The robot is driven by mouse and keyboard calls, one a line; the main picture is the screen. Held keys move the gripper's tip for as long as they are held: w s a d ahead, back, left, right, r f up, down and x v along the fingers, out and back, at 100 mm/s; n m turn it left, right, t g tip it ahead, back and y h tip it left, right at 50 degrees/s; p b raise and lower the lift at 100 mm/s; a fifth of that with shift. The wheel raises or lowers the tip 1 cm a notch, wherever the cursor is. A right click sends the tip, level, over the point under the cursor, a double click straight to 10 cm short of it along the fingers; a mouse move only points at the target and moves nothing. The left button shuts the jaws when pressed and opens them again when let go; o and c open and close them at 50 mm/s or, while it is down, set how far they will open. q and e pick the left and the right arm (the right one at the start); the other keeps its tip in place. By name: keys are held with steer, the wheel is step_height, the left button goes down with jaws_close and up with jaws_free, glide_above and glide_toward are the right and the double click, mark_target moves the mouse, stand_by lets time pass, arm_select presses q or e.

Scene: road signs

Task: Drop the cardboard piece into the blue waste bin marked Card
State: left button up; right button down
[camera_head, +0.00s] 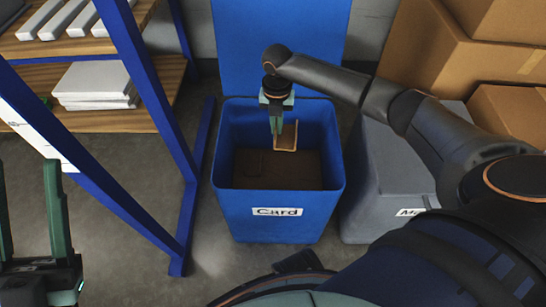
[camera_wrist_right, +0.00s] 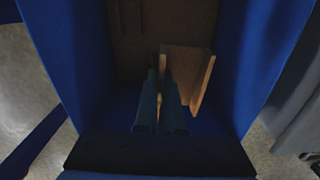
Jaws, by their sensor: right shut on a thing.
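The blue bin (camera_head: 228,215) has a white label reading "Card" on its front and stands open, with brown material inside at the bottom. My right gripper (camera_head: 277,128) points down inside the bin's opening and is shut on the cardboard piece (camera_head: 288,138), a small tan folded piece. In the right wrist view the cardboard piece (camera_wrist_right: 190,70) sits at the right of the fingers (camera_wrist_right: 160,98), between the blue walls. It appears above the bin's brown contents (camera_head: 290,170). My left gripper (camera_head: 30,215) is open and empty at the lower left, away from the bin.
A grey bin (camera_head: 385,185) with a partly hidden label stands right of the blue one. Cardboard boxes (camera_head: 425,50) are stacked behind it. A blue-framed shelf (camera_head: 150,90) with wooden boards and white items stands left. Grey floor shows between shelf and bin.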

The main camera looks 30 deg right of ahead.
steer(key=c, duration=0.9)
jaws_free()
steer(key=shift+c, duration=0.2)
step_height(320, 180, up, 13)
steer(key=p, duration=0.5)
steer(key=shift+f+p, duration=0.2)
steer(key=shift+p, duration=0.2)
